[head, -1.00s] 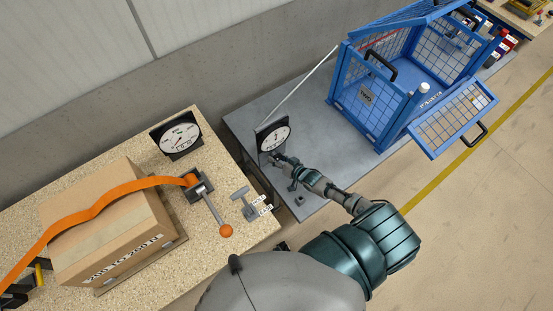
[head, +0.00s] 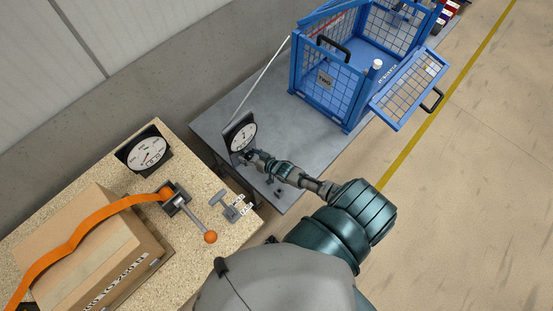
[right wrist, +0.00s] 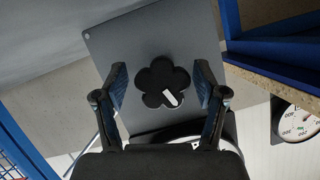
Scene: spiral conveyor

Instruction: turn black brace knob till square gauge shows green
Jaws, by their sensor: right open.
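The black brace knob (right wrist: 153,79) is lobed and has a white pointer mark. It sits on a grey plate in the right wrist view. My right gripper (right wrist: 163,82) is open, with one finger on each side of the knob and a visible gap at both. In the head view my right gripper (head: 251,157) is just below the square gauge (head: 241,136) and hides the knob. That gauge has a black frame and a white dial with a dark needle. I cannot read its colour zones. My left gripper is not in view.
The gauge stands on a grey table (head: 211,127) with a blue mesh cage (head: 343,109) behind. On the speckled bench at left are another gauge (head: 147,150), a carton (head: 80,250) under an orange strap, and an orange-knobbed lever (head: 210,237).

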